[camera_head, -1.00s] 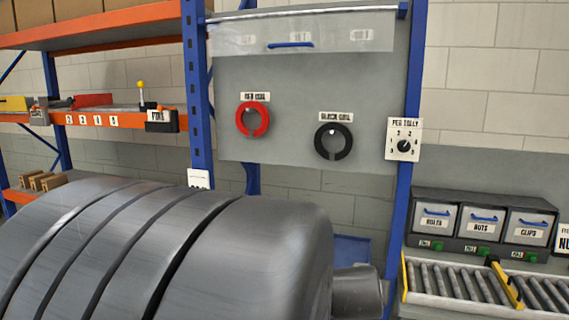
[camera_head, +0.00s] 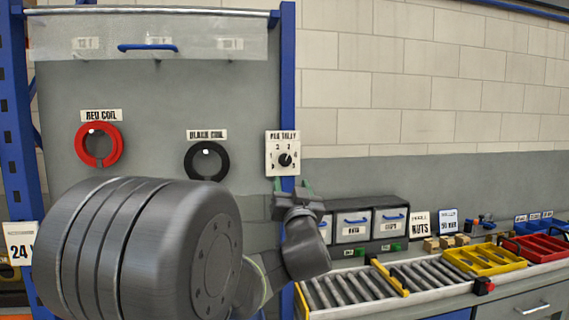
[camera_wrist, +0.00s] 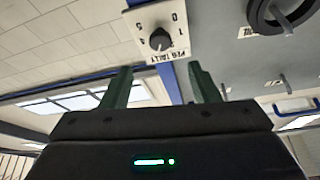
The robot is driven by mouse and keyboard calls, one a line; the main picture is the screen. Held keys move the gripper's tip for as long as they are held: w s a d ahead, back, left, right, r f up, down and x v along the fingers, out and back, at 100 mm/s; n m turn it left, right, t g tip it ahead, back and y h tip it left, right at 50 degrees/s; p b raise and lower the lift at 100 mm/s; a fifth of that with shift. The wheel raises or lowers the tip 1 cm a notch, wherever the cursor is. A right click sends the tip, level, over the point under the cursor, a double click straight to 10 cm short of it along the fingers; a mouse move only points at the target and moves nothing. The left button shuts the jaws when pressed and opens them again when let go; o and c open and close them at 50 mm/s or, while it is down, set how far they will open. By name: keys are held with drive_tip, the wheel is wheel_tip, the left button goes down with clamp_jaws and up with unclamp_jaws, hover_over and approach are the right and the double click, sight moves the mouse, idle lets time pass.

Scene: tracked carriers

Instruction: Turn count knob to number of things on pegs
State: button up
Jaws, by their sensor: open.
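The peg tally plate (camera_head: 271,168) is white with printed numbers and a black count knob (camera_head: 285,160), on the blue post right of the grey board. A pale mark shows on the knob, but I cannot read its number surely. A red coil (camera_head: 82,146) and a black coil (camera_head: 190,163) each hang on a peg under their labels. My gripper (camera_head: 293,187) is open and empty, just below the plate in the head view. In the wrist view, the knob (camera_wrist: 160,40) lies ahead, beyond and between my fingers (camera_wrist: 162,82), apart from them.
A clear panel (camera_head: 190,30) with a blue handle (camera_head: 148,47) covers the board's top; the labels behind it are blurred. Labelled bins (camera_head: 352,228), a roller conveyor (camera_head: 345,288) and a yellow tray (camera_head: 482,259) stand at lower right. Bare wall is right of the post.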

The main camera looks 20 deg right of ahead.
sight(286, 162)
drive_tip(key=p+x, duration=0.2)
drive_tip(key=x, duration=0.8)
drive_tip(key=shift+w+p, duration=0.3)
drive_tip(key=shift+p, duration=0.1)
drive_tip(key=c, duration=1)
